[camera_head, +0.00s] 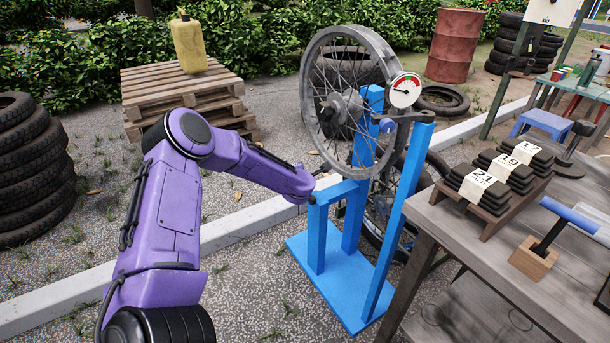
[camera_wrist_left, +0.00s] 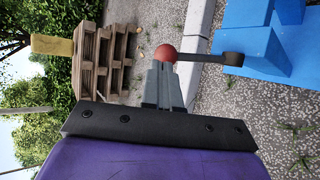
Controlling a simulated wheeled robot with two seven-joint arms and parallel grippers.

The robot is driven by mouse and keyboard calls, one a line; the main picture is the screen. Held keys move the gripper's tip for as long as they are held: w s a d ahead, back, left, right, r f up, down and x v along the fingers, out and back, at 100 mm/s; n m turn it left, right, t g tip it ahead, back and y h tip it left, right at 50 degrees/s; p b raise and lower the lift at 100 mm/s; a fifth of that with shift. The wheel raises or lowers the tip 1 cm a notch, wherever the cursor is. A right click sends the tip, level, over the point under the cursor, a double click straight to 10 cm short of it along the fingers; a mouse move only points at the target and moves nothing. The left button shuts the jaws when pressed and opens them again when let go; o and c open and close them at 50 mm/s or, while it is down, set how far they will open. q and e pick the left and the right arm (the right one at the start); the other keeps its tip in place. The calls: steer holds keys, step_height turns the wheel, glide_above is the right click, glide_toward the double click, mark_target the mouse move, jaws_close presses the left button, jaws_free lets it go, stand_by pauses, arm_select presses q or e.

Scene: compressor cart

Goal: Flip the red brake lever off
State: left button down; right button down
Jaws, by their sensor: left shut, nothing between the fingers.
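The rod runs right to a dark pivot on the blue stand (camera_wrist_left: 265,45). My left gripper (camera_wrist_left: 165,68) is shut and empty, its fingertips at the red knob; I cannot tell whether they touch it. In the head view my left gripper (camera_head: 312,184) is at the left side of the blue stand (camera_head: 317,240), by its short post; I cannot make out the knob there. My right gripper is not in view.
A spoked wheel (camera_head: 318,105) and a round gauge (camera_head: 403,91) are mounted on the stand. Pallets (camera_head: 150,88) with a yellow can stand behind. Paving left of the stand is open.

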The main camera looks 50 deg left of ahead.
arm_select(q)
steer(key=r+p+v, duration=0.1)
steer(key=p+v, duration=0.2)
steer(key=v, duration=0.9)
steer(key=shift+s+a+r, duration=0.1)
